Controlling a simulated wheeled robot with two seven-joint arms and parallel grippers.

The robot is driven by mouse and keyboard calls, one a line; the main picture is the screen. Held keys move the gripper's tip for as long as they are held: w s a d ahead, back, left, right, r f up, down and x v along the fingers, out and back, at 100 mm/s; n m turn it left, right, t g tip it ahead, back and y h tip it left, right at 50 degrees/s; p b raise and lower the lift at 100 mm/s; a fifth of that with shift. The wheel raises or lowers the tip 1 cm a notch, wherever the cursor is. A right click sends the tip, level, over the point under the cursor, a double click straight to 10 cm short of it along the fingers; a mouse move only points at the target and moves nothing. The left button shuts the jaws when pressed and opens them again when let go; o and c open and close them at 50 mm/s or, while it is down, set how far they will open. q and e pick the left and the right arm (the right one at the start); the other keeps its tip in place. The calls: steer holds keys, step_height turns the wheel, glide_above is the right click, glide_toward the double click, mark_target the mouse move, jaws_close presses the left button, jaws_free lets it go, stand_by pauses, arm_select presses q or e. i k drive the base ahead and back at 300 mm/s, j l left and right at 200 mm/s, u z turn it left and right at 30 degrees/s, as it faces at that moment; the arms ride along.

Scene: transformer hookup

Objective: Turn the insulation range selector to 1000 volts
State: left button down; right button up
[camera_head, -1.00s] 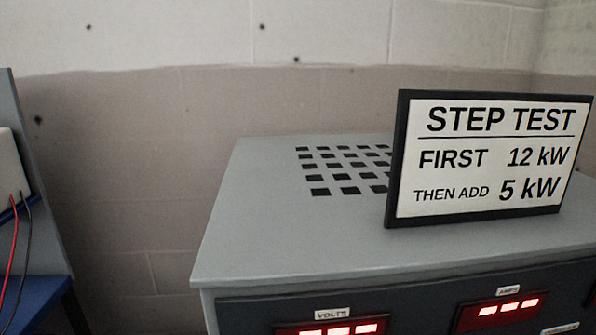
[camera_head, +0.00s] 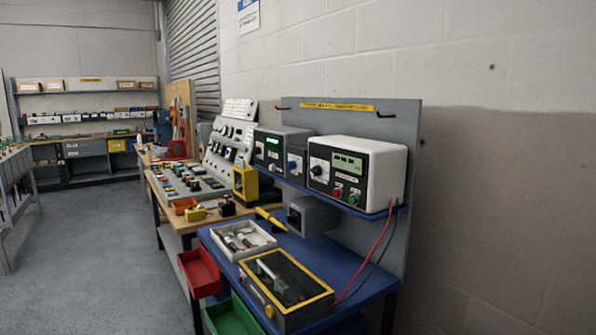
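A white-cased tester with a black front panel (camera_head: 335,176) stands on the blue shelf at the right end of the bench. Its front has a lit display (camera_head: 347,163), a round selector knob (camera_head: 316,170), and a red and a green button. The lettering is too small to read, so I cannot tell the selector's setting or confirm that this is the insulation tester. A grey instrument (camera_head: 281,152) with a green display and a knob stands to its left. Neither of my grippers is in view.
The blue bench (camera_head: 345,258) holds a yellow-edged clear-lidded box (camera_head: 286,285) and a white tray (camera_head: 238,240). Red (camera_head: 199,272) and green (camera_head: 232,316) bins sit at its front. Red and black leads hang from the tester. Open floor (camera_head: 110,265) lies left.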

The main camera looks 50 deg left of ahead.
mark_target(317, 170)
steer(key=u, duration=1.15)
steer(key=j+u, duration=0.35)
steer(key=i+j+u, duration=0.15)
steer(key=u, duration=0.2)
